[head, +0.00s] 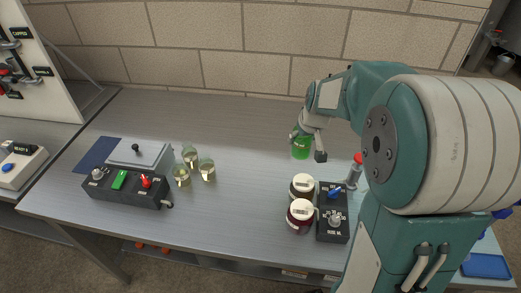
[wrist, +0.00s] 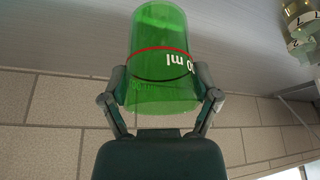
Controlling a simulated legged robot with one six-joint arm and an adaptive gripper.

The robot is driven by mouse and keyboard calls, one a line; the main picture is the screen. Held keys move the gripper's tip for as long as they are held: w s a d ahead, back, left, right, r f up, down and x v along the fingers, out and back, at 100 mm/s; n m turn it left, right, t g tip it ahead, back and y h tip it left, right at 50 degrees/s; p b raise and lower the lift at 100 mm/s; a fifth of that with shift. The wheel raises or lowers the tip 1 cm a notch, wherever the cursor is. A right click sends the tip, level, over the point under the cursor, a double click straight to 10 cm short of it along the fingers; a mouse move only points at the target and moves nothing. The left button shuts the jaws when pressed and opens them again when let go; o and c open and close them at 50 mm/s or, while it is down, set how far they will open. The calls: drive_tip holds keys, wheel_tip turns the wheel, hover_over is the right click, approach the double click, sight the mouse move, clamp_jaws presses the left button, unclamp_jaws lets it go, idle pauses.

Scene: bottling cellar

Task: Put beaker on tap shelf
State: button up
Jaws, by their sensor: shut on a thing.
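The beaker (head: 301,151) is transparent green, with a red line, a dark line and white volume marking visible in the wrist view (wrist: 160,60). My gripper (head: 306,139) is shut on it, one finger on each side, as the wrist view also shows (wrist: 162,100). In the head view the beaker is at the back middle of the grey bench (head: 248,122); whether it touches the bench or hangs above it, I cannot tell. I cannot make out a tap shelf for certain in either view.
Two dark jars with white lids, one (head: 302,188) behind the other (head: 299,217), stand beside a black control box (head: 333,212) with blue and grey knobs. Three glass jars (head: 181,175) stand left, near another control box (head: 125,187). A brick wall (head: 230,45) bounds the back.

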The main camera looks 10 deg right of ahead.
drive_tip(key=w+a+f, duration=0.2)
drive_tip(key=w+f, duration=0.1)
drive_tip(key=w+a+f, duration=0.6)
drive_tip(key=shift+f, duration=1.6)
drive_tip(key=o, duration=1)
drive_tip(key=shift+c, duration=0.2)
